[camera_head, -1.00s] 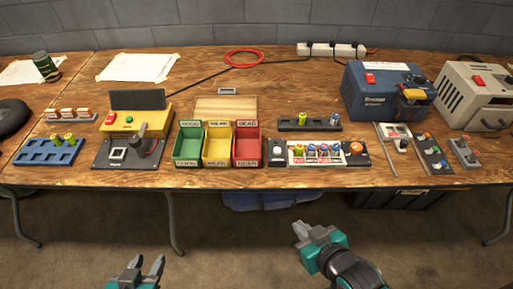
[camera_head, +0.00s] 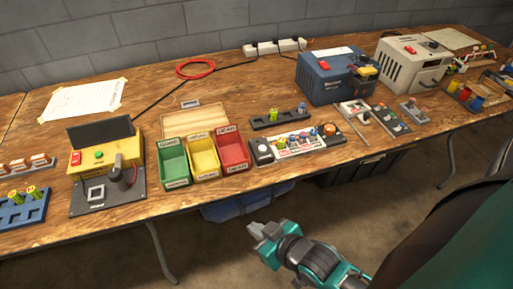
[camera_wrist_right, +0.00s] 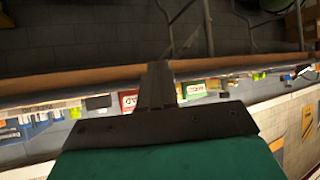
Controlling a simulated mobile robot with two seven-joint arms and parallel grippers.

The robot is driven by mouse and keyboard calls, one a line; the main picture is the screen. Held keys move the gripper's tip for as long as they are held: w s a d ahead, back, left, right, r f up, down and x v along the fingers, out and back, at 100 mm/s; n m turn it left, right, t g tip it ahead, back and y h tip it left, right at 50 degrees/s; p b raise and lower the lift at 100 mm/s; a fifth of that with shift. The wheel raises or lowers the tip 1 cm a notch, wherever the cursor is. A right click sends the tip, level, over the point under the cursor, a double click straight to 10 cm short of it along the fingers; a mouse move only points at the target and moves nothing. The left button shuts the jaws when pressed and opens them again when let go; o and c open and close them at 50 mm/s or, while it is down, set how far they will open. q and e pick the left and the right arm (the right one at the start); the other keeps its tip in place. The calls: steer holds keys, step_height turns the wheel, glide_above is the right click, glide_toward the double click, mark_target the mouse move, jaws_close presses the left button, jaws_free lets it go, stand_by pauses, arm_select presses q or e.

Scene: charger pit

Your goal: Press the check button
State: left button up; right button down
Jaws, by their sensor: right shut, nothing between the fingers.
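No button in view carries a readable "check" label. The yellow tester (camera_head: 125,152) at the left has a green button (camera_head: 99,155) and a red one (camera_head: 76,158). The battery board (camera_head: 291,146) right of the bins has a white round button (camera_head: 263,148) at its left end and an orange round button (camera_head: 329,129) at its right end. My right gripper (camera_head: 256,231) is shut and empty, in front of the table edge and below the battery board in the head view. Its closed fingers show in the wrist view (camera_wrist_right: 157,85). My left gripper is out of view.
Green (camera_head: 175,182), yellow (camera_head: 205,176) and red (camera_head: 235,166) bins stand near the front edge. A blue charger (camera_head: 335,85) and a beige one (camera_head: 410,70) stand at the back right. Bare wood lies between the power strip (camera_head: 275,47) and the battery rack (camera_head: 278,118).

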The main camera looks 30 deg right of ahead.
steer(key=shift+d, duration=0.1)
steer(key=w+d+r+n+p, duration=0.1)
steer(key=w+d+r+n, duration=0.1)
steer(key=w+r, duration=0.1)
steer(key=w+d+r+n+g+y+p, duration=0.1)
steer(key=w+d+r+n, duration=0.1)
steer(key=w, duration=0.3)
steer(key=w+d+r+n+p, duration=0.1)
steer(key=w+d+r+n, duration=0.2)
steer(key=w+r, duration=0.1)
steer(key=shift+d+y, duration=0.25)
steer(key=shift+y, duration=0.15)
steer(key=w+d+r+n+g+p, duration=0.1)
steer(key=w+d+r+n, duration=0.3)
steer(key=r, duration=0.5)
steer(key=shift+w+d+r+n+g+y+p, duration=0.35)
steer(key=shift+d+n, duration=0.15)
steer(key=shift+d, duration=0.1)
steer(key=shift+f, duration=0.2)
